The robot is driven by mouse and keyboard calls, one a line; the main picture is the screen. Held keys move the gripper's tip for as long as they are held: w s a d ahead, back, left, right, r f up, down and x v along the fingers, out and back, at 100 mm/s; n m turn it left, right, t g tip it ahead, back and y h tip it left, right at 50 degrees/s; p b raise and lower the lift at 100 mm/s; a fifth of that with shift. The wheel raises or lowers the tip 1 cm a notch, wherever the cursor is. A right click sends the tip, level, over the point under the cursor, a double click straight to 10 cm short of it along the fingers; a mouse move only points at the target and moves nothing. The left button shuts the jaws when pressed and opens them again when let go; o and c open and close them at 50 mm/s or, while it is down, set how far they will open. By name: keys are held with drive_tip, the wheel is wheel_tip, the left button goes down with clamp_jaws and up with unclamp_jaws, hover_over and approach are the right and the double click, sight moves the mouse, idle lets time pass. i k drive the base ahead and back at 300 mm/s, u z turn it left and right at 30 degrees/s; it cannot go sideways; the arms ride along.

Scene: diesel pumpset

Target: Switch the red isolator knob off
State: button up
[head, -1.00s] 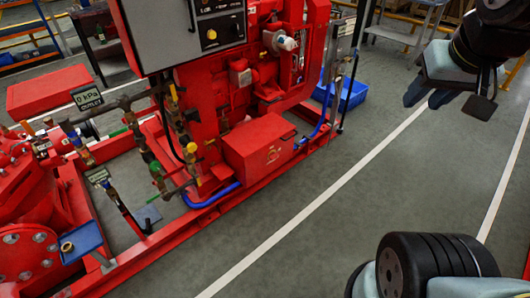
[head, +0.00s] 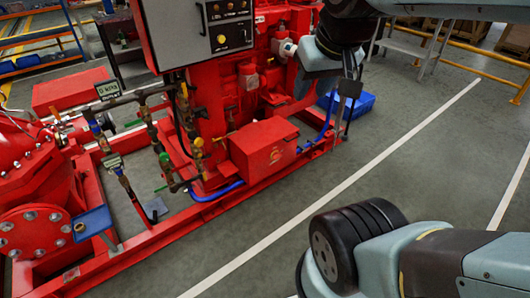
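I cannot make out a red isolator knob in the head view. The grey control panel (head: 195,32) at the top centre-left has small lamps and a yellow round knob (head: 221,38), and its top is cut off. My gripper (head: 306,88) is at the upper right of the engine, in front of its right end and apart from the panel in the picture. I see nothing held.
The red engine (head: 245,85) and a red box (head: 264,146) stand on a red base frame (head: 215,208). A blue crate (head: 358,103) is on the floor behind. Blue pipes run low by the frame.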

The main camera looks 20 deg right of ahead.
sight(276, 156)
drive_tip(key=u, duration=0.1)
drive_tip(key=i, duration=1)
drive_tip(key=z, duration=0.1)
